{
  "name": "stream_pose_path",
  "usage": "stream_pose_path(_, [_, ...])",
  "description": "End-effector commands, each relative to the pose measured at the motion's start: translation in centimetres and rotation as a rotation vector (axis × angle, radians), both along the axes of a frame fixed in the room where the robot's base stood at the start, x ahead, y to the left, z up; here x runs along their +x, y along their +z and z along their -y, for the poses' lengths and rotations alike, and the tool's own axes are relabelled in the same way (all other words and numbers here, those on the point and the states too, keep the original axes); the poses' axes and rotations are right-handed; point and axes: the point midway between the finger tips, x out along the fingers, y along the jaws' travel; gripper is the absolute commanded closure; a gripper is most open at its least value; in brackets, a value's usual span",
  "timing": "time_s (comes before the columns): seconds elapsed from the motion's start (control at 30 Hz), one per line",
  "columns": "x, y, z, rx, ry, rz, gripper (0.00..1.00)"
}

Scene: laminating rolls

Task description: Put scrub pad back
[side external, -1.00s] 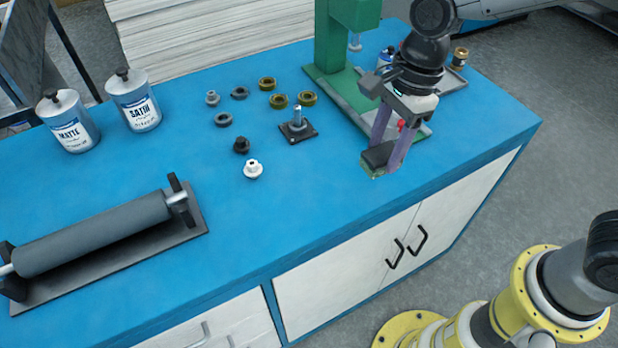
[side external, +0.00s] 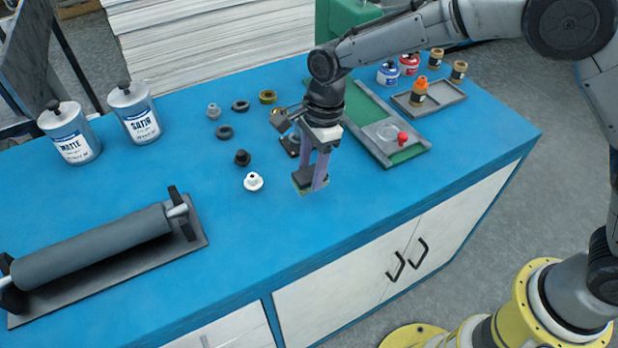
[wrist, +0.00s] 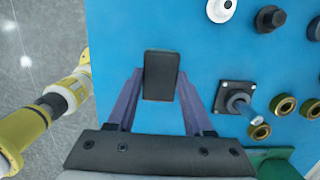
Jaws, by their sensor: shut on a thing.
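The scrub pad (side external: 303,184) is a small block with a dark top and a greenish underside. It also shows as a dark rectangle in the wrist view (wrist: 161,72). My gripper (side external: 312,178) points down and is shut on the pad, with its purple fingers on either side of it; it shows in the wrist view too (wrist: 160,88). The pad is over the blue bench top (side external: 340,225), right of the white-topped knob. I cannot tell whether its underside touches the bench.
A white knob (side external: 253,181), a dark knob (side external: 242,158) and several rings stand left of the gripper. A green press base with a grey plate (side external: 375,125) and a grey tray (side external: 447,100) are right. A grey roller (side external: 95,245) lies at left. The front bench is clear.

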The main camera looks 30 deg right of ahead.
Motion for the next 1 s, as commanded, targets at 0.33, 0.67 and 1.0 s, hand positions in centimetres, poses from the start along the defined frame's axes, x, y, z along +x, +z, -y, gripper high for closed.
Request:
stream_pose_path(0.33, [0.5,-3.5,-0.3,-0.001,0.0,-0.001,0.93])
stream_pose_path(0.67, [0.5,-3.8,-0.3,0.0,0.0,0.001,0.93])
stream_pose_path(1.0, [0.4,-4.0,-0.2,0.0,0.0,0.0,0.19])
